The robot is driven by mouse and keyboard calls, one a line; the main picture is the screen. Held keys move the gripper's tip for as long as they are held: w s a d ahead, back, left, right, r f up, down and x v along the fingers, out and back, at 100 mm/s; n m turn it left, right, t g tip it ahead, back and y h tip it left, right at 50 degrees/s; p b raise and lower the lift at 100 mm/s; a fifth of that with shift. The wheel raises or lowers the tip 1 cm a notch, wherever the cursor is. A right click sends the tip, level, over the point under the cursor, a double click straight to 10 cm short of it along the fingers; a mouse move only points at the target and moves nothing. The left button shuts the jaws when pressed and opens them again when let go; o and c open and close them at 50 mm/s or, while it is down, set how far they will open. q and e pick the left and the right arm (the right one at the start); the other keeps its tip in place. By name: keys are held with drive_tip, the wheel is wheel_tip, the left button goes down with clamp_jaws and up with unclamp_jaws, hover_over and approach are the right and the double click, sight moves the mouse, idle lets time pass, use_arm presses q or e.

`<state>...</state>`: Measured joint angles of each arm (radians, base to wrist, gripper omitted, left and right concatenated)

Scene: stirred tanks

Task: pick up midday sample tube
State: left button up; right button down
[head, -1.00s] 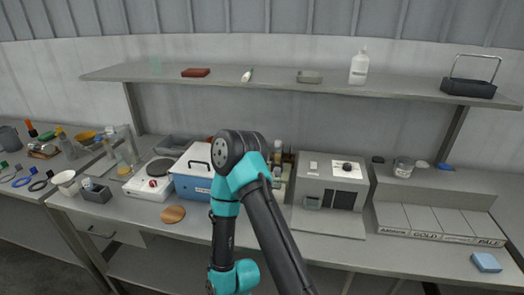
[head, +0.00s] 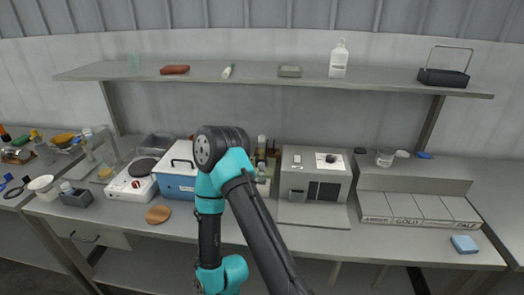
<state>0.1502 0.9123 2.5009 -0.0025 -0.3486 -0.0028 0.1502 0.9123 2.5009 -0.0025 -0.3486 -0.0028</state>
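I cannot make out a tube that is clearly the midday sample tube. A group of small bottles or tubes (head: 262,147) stands at the back of the bench, partly hidden behind one of my arms. That teal and black arm rises from the bottom middle, bends at the top and runs down out of the frame. Neither of my grippers shows in the head view.
A blue box with a white lid (head: 178,172), a hotplate (head: 130,182), a round wooden disc (head: 158,214) and a grey instrument (head: 314,179) stand on the bench. A sorting tray (head: 415,210) and blue sponge (head: 465,244) are at right. A shelf (head: 250,74) spans above.

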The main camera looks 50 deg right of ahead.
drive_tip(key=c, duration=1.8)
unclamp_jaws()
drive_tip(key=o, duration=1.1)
